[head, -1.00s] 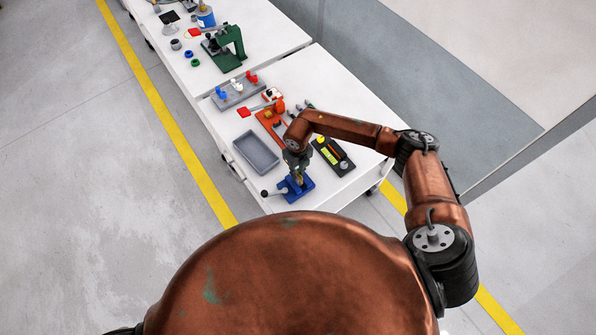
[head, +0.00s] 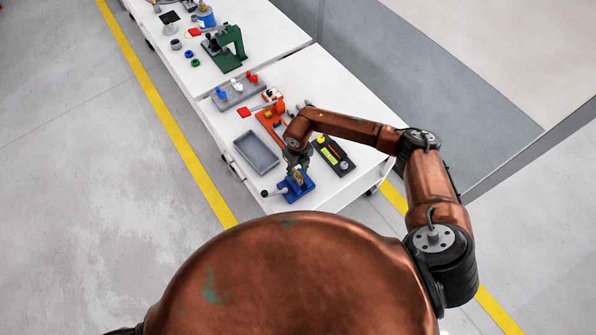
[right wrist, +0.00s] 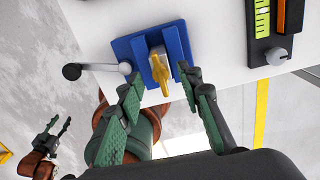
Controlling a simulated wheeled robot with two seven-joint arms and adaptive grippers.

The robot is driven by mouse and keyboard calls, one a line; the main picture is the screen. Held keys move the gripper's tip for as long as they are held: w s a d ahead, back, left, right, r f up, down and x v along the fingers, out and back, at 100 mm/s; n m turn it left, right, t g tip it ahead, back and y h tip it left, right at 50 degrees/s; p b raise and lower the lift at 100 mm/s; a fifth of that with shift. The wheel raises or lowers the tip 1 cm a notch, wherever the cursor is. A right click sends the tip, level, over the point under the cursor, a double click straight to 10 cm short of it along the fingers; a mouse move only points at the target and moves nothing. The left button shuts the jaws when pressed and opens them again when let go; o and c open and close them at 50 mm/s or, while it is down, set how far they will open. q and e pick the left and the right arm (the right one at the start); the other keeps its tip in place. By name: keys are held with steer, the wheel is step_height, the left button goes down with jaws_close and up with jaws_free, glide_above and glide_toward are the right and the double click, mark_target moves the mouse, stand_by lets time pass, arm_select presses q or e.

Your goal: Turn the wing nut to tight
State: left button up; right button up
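The yellow wing nut (right wrist: 160,72) stands on a blue fixture (right wrist: 130,48) at the table's front edge. In the head view the blue fixture (head: 305,187) is below my right gripper, with the yellow nut (head: 298,178) partly visible. A lever with a dark knob sticks out from the fixture's left side. My right gripper (right wrist: 154,83) is open, its two green-padded fingers apart on either side of the wing nut, with gaps visible. My left gripper (right wrist: 54,131) shows small at the lower left of the right wrist view, fingers apart and empty, away from the table.
A grey empty tray (head: 257,153) lies left of the fixture. A dark panel (head: 333,155) with a green-yellow display lies to its right. An orange fixture (head: 268,121) and a grey holder (head: 238,93) stand farther back. The table's front edge is close by the blue fixture.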

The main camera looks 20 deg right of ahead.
mark_target(298, 173)
step_height(298, 173, up, 11)
stand_by(0.3)
stand_by(0.5)
